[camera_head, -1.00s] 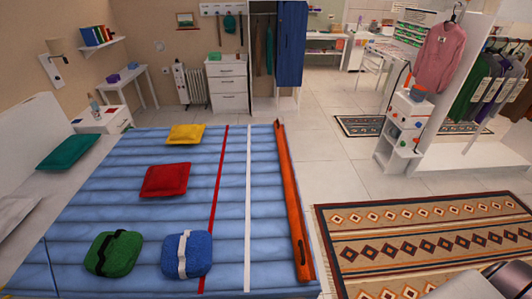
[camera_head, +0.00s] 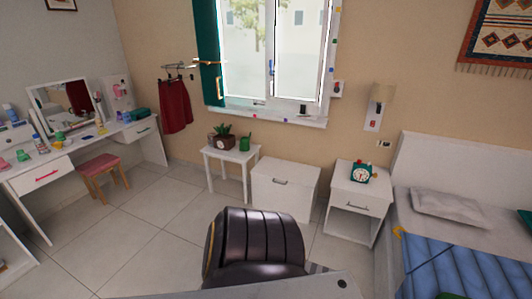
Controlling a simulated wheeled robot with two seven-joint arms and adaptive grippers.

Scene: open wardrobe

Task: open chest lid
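A white chest (camera_head: 282,192) stands against the wall under the window, in the middle of the head view. Its lid (camera_head: 290,172) is down and looks closed. A small dark handle (camera_head: 280,182) shows on its front, near the top edge. A dark ribbed part of my own arm is in the foreground, in front of the chest, and may cover some of the floor before it. Neither of my grippers' fingers shows in this view.
A small white table (camera_head: 233,157) with plants stands left of the chest. A white nightstand (camera_head: 354,208) with a clock is close on its right, beside the bed (camera_head: 450,240). A pink stool (camera_head: 103,168) stands by the dressing table. Tiled floor (camera_head: 150,230) at left is clear.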

